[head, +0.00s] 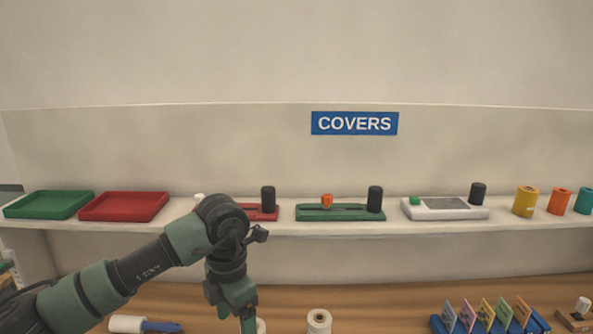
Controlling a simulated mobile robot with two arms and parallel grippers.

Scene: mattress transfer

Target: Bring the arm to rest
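My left arm comes in from the lower left, bends at a dark joint in front of the shelf, and drops toward the wooden table. Its gripper (247,322) points down at the bottom edge of the head view. The fingertips are cut off or too small to read, so I cannot tell whether it is open or holds anything. A pale roll-like object shows just beside it, partly hidden. My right arm and gripper are not in view.
A shelf (250,228) holds a green tray (48,205), a red tray (123,206), a green device (340,213), a white device (445,208) and coloured rolls (525,202). On the table (380,300) are a white roll (319,322), a lint roller (128,324) and a blue card rack (490,325).

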